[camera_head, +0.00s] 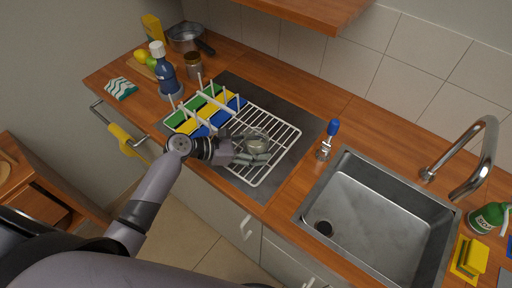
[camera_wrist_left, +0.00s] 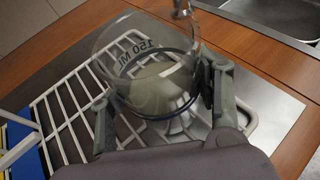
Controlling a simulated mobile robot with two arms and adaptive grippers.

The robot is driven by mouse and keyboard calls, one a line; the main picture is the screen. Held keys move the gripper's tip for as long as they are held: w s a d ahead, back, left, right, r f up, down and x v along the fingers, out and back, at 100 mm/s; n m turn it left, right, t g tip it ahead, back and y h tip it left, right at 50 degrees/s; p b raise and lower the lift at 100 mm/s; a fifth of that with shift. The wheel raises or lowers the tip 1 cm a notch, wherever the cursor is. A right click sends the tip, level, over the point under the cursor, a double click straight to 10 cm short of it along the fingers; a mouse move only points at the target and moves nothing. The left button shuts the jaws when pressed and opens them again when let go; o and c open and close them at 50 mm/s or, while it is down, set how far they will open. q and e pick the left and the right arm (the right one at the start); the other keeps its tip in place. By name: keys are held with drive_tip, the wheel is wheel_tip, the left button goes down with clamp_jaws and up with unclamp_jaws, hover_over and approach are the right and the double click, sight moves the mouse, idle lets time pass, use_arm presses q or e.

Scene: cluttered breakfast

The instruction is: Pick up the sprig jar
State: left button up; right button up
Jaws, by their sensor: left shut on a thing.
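A clear glass jar (camera_head: 257,142) marked "150 ML" is at the right part of the white wire dish rack. It also fills the upper middle of the left wrist view (camera_wrist_left: 150,70), mouth toward the top. No sprig shows in it. My left gripper (camera_head: 255,153) is shut on the jar, with one dark finger on each side of it in the left wrist view (camera_wrist_left: 160,105). I cannot tell whether the jar touches the rack wires. My right gripper is not in view.
The white dish rack (camera_head: 285,147) stands on a dark mat, with green, yellow and blue items in its left part. A blue-topped brush (camera_head: 331,130) stands right of it, before the steel sink (camera_head: 375,215). A blue bottle (camera_head: 164,70) and a brown-lidded jar (camera_head: 193,66) stand behind left.

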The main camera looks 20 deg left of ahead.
use_arm(q)
drive_tip(key=shift+c, duration=1.1)
drive_tip(key=shift+r, duration=0.1)
wheel_tip(320, 180, up, 20)
